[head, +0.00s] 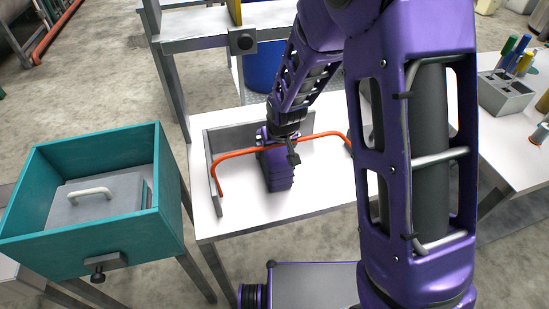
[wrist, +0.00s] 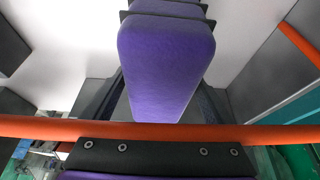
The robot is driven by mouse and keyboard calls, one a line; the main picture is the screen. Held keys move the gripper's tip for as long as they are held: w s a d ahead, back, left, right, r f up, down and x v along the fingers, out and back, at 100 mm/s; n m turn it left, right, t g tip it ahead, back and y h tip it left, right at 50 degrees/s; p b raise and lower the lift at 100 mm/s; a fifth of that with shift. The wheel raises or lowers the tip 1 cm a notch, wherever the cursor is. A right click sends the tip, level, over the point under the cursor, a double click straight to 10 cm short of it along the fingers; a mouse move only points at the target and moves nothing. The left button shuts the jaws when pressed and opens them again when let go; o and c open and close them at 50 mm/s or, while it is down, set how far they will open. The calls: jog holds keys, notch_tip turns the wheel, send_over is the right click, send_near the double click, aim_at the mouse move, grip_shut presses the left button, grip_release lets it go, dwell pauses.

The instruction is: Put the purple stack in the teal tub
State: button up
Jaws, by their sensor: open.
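The purple stack (head: 279,178) stands on the white table, made of layers with dark bands between. In the wrist view the stack (wrist: 165,60) fills the upper middle. My gripper (head: 277,150) is over the stack, pointing down. In the wrist view its dark fingers (wrist: 162,100) show open on either side of the stack; I cannot tell whether they touch it. The teal tub (head: 140,238) is at the left, open at the top, with a grey block with a pale handle (head: 90,194) inside.
An orange bar (head: 237,153) arches over the white table (head: 235,220) close to my gripper and crosses the wrist view (wrist: 50,128). Low grey walls (head: 213,176) edge the table's back and left. A blue bin (head: 262,68) is behind. A grey holder with markers (head: 505,95) stands at right.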

jog(key=shift+w+f, duration=0.2)
jog(key=shift+f, duration=0.25)
jog(key=shift+f+b, duration=0.25)
jog(key=shift+b, duration=0.1)
dwell(0.5)
jog(key=shift+a, duration=0.1)
jog(key=c, duration=1.4)
jog(key=shift+c, duration=0.2)
